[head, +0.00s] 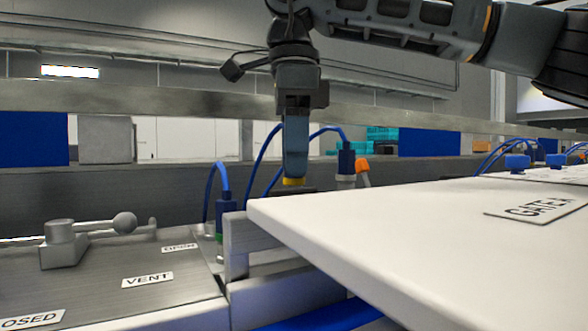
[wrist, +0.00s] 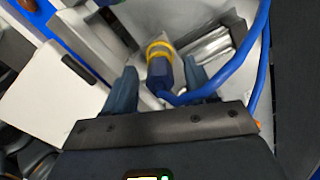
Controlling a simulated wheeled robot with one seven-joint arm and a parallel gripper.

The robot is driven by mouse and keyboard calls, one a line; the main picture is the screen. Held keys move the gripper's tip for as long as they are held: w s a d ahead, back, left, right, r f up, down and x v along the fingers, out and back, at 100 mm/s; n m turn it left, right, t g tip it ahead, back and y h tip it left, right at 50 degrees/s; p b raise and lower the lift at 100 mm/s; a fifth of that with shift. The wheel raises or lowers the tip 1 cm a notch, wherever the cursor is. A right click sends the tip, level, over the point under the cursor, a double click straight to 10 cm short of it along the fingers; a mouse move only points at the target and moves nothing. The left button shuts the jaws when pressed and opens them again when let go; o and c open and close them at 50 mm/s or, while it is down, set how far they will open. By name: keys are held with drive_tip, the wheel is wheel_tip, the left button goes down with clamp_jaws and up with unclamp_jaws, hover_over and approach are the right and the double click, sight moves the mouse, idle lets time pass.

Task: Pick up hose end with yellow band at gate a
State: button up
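The hose end with the yellow band shows in the wrist view (wrist: 159,72) as a dark blue body with a yellow ring and a blue hose curving off to the right. My gripper (head: 294,172) points straight down beside the near white panel's left corner. In the wrist view my gripper (wrist: 160,75) is open, with one finger on each side of the hose end. A gap shows at the left finger; the right one is closer.
Another blue hose end (head: 226,215) with a green band stands to the left, and one (head: 346,160) with a pale band to the right. The white panel (head: 400,225) marked GATE A lies at right. A lever (head: 85,240) and VENT plate (head: 148,280) are at left.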

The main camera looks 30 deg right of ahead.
clamp_jaws()
idle(0.3)
drive_tip(key=shift+r, duration=0.1)
